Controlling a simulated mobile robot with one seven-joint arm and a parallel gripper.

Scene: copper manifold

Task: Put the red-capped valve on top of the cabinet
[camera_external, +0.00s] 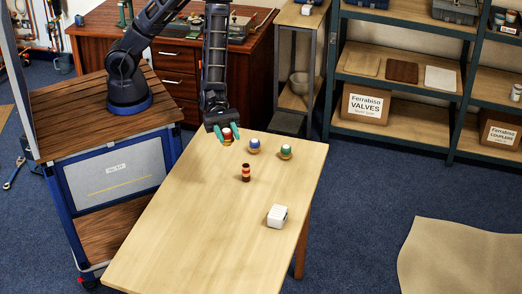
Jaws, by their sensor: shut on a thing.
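The red-capped valve (227,133) is small, with a pale and brassy body under the red cap. It is at the far left end of the light wooden table (190,218). My gripper (226,138) points down with its teal fingers shut on it, one finger on each side. The fingers partly hide it, and I cannot tell whether it touches the table. A brown wooden drawer unit (178,84) stands behind the table and looks like the cabinet. A small white box-like block (277,216) sits near the table's right edge.
A blue-capped valve (254,146) and a green-capped valve (286,152) stand to the right of my gripper. The table's front part is clear. Shelving (405,88) and a narrow stand (300,58) are behind.

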